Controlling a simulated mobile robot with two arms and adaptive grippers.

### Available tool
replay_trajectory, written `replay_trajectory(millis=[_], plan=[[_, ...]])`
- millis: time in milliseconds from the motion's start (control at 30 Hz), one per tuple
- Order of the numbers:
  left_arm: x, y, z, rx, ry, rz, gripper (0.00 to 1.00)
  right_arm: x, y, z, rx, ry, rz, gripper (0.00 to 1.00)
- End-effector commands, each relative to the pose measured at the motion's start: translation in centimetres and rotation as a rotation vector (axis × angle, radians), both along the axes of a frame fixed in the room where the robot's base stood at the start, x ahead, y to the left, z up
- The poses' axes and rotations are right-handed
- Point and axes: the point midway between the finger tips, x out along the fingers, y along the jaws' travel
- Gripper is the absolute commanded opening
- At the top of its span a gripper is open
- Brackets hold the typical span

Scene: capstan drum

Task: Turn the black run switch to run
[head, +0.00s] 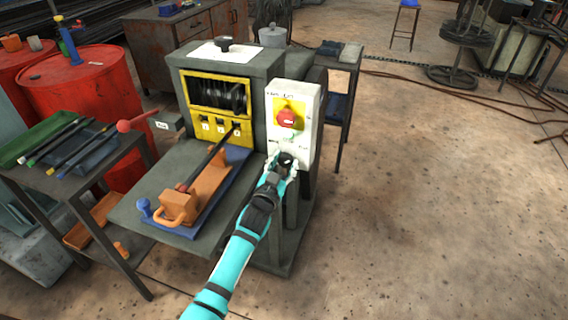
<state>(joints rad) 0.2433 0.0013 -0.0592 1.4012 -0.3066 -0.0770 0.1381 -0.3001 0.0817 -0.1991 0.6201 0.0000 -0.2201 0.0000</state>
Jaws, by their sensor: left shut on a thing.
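A white switch box (304,98) is on the right side of the grey capstan machine (230,68). A red knob (287,118) on a yellow plate sits in the upper part of its face. The black run switch (286,158) is low on the same face, mostly hidden by my left gripper. My left gripper (284,163) is at the black switch, with its fingers shut around it. Which way the switch points is too small and covered to tell. My right gripper is not in view.
An orange block with a handle (178,207) and a dark rod lie on the machine's front shelf (135,207). A red-balled lever (124,126) sticks out at left. A side table (20,172) with rods and red drums (75,85) stand left.

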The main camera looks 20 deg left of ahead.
Motion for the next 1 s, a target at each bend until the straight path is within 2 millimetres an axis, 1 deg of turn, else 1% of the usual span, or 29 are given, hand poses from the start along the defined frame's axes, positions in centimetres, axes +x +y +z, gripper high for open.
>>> replay_trajectory(millis=[200,567,600,700,767,1000], plan=[[0.0,0.0,-0.02,0.032,-0.001,0.0,0.09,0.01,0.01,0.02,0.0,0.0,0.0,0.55],[0.0,0.0,-0.02,0.035,-0.001,0.0,0.09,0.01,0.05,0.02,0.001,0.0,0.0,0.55],[0.0,0.0,-0.02,0.035,-0.001,0.0,0.45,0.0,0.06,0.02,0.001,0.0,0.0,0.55],[0.0,0.0,-0.02,0.034,-0.001,0.0,0.58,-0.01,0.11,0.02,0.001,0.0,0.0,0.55],[0.0,0.0,-0.02,0.034,-0.001,0.0,0.64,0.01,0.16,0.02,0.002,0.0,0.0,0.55],[-0.04,-0.01,-0.01,0.032,-0.001,0.0,0.64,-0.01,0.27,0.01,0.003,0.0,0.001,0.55]])
